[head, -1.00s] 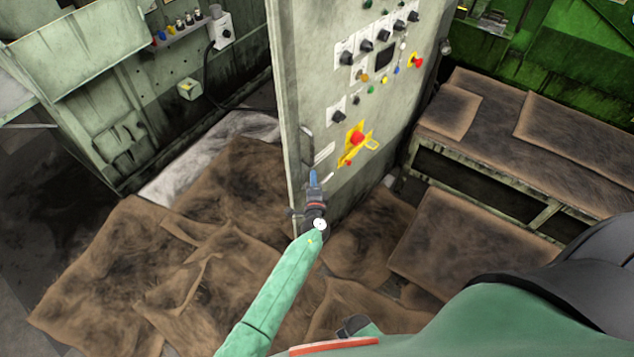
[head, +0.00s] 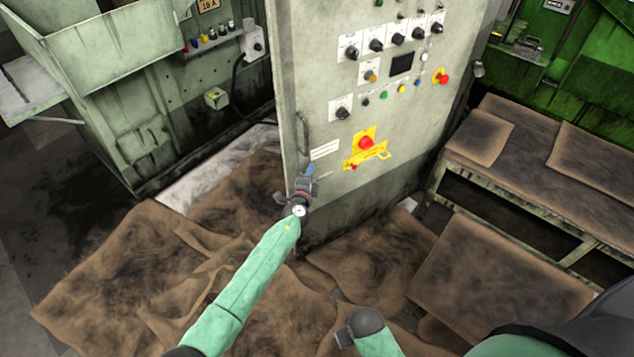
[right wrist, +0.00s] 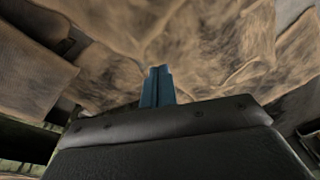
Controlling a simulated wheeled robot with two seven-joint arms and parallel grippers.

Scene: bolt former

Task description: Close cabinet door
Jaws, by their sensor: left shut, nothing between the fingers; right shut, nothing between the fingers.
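The cabinet door (head: 325,100) is a tall grey-green panel with knobs, buttons and a small dark screen, and it stands open in the middle of the head view. Its black handle (head: 303,133) is near the left edge of the panel. My left gripper (head: 308,172) is shut and empty, in front of the lower left part of the door, just below the handle; I cannot tell whether it touches. My right gripper (right wrist: 157,86) shows blue, shut fingers over brown cloth in the right wrist view, away from the door.
Brown sheets (head: 130,270) cover the floor below the door. A bench (head: 530,180) with brown mats stands at right.

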